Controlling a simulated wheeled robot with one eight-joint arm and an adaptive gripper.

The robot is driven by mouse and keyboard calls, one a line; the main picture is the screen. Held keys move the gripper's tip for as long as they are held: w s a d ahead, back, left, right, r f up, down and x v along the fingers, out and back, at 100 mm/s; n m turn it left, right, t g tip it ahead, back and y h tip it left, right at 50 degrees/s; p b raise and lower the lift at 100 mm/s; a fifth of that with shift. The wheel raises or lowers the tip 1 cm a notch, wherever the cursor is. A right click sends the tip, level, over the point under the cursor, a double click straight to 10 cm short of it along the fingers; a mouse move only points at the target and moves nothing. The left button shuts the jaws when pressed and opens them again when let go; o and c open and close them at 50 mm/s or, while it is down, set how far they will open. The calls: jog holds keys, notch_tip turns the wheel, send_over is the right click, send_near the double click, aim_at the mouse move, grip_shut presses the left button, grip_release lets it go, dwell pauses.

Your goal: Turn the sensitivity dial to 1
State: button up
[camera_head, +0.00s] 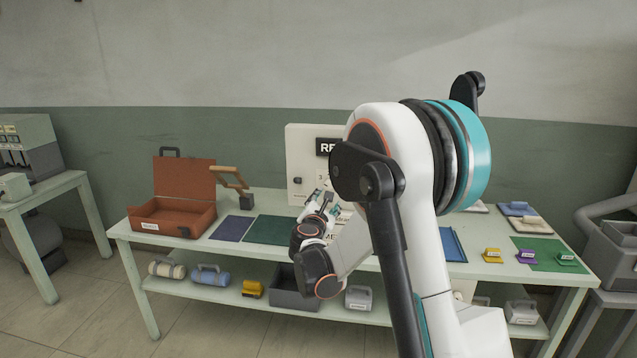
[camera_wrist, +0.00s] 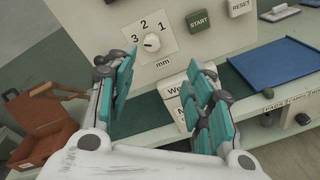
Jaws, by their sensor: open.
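The sensitivity dial (camera_wrist: 152,43) is a small round knob on a white plate, with 3, 2 and 1 printed in an arc above it and "mm" below. It is on the pale upright panel (camera_wrist: 95,15). Which number its pointer faces is too small to tell. My gripper (camera_wrist: 156,74) is open and empty, its teal-padded fingers spread below the dial in the wrist view and apart from it. In the head view my gripper (camera_head: 320,203) is in front of the panel (camera_head: 305,145), and my arm hides much of the panel.
Green START (camera_wrist: 199,20) and grey RESET (camera_wrist: 240,7) buttons are right of the dial. An open orange case (camera_head: 172,212) stands on the bench's left. A blue tray (camera_wrist: 275,65) lies to the right. Several blocks and a green mat (camera_head: 545,258) occupy the bench's right end.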

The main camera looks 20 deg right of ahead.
aim_at(328, 187)
jog(key=w+d+f+n, duration=0.1)
jog(key=w+d, duration=0.1)
jog(key=w, duration=0.3)
jog(key=w+d+n+t, duration=0.1)
jog(key=w+d, duration=0.2)
jog(key=w, duration=0.2)
jog(key=w+d+f+n+b, duration=0.1)
jog(key=w+d, duration=0.2)
jog(key=w, duration=0.1)
jog(key=shift+w+f+n, duration=0.3)
jog(key=shift+w+n, duration=0.1)
jog(key=c, duration=1.1)
